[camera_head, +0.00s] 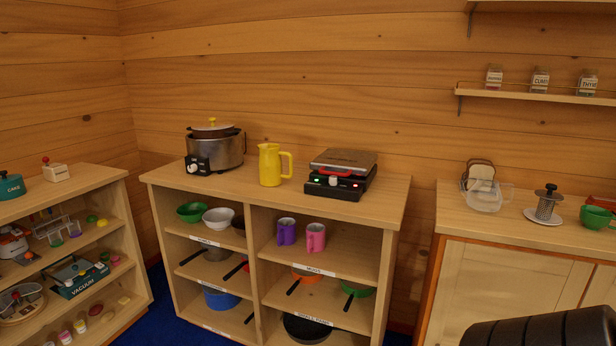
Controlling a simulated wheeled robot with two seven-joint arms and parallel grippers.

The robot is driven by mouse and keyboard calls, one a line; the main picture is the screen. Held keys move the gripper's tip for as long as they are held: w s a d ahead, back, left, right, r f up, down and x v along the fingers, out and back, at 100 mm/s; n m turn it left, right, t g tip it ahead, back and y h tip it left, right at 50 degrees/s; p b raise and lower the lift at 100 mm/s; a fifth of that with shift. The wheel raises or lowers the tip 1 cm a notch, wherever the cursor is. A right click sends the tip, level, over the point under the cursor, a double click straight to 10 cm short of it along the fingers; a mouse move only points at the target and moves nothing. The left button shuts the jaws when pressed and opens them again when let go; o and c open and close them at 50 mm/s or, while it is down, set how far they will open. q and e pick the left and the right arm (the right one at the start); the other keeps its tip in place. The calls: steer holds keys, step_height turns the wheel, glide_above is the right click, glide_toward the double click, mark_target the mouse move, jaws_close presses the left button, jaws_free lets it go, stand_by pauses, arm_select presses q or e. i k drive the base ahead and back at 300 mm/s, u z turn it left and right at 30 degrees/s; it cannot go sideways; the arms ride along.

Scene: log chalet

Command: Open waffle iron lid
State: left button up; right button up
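The waffle iron (336,187) stands on top of the middle shelf unit, near its right end. It has a black base with a red light, a green light and a white knob on its front. Its grey lid (345,159) lies over the base, roughly level, and looks shut. A red handle (335,172) sticks out at the lid's front edge. Neither of my grippers shows in the head view, so I cannot see whether they are open or shut. A black ribbed part at the bottom right looks like one of my arm links, well away from the waffle iron.
A yellow pitcher (270,165) stands just left of the waffle iron, and a slow cooker (215,151) farther left. The shelf top (380,205) is clear right of the iron. A gap separates it from the right cabinet (515,231). A spice shelf (530,94) hangs above right.

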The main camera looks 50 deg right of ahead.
mark_target(336, 163)
steer(key=u, duration=0.15)
steer(key=i, duration=1.9)
steer(key=z, duration=1)
steer(key=i, duration=1.15)
steer(key=z, duration=1.3)
